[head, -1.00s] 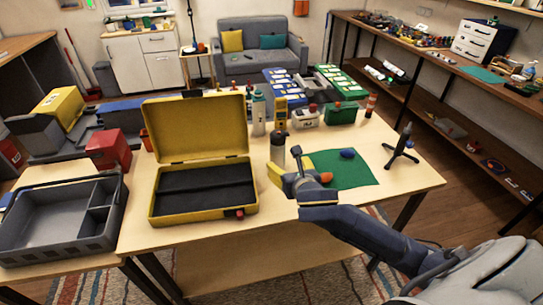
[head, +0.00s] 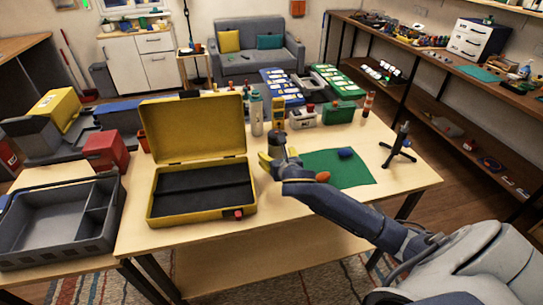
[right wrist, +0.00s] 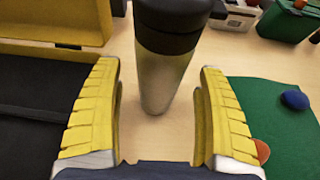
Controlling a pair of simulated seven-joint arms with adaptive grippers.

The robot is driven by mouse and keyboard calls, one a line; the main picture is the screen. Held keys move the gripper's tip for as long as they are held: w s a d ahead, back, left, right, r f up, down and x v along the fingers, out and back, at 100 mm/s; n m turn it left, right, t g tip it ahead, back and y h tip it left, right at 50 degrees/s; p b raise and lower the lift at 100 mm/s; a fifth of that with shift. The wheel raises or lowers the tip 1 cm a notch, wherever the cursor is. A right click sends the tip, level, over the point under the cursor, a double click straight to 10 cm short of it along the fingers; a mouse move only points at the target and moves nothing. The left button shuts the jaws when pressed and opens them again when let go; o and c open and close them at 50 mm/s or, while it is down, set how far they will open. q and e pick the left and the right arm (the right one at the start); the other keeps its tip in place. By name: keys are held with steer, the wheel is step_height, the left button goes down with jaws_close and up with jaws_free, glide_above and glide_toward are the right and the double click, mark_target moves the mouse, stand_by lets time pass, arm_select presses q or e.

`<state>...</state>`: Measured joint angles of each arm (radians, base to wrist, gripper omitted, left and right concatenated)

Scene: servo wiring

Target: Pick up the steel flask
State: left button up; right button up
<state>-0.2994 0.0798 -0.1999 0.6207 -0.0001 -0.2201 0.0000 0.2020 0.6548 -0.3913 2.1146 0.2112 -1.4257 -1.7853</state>
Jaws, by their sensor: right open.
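The steel flask (head: 278,147) stands upright on the table, just right of the yellow case, with a dark lid and a steel body. In the right wrist view the flask (right wrist: 160,82) stands straight ahead, between and beyond the yellow fingertips. My right gripper (head: 279,159) is open, on the near side of the flask, and hides its lower part in the head view. In the right wrist view there is a gap on both sides, and neither finger (right wrist: 160,72) appears to touch it. My left gripper is not in view.
The open yellow case (head: 196,133) stands close on the left. A green mat (head: 350,172) with a blue object (head: 346,153) lies on the right. A pale bottle (head: 257,115) and several boxes stand behind. A small black tripod (head: 399,147) is farther right.

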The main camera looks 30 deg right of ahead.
steer(key=shift+x, duration=1.15)
steer(key=shift+c, duration=0.5)
jaws_close()
steer(key=shift+r, duration=0.1)
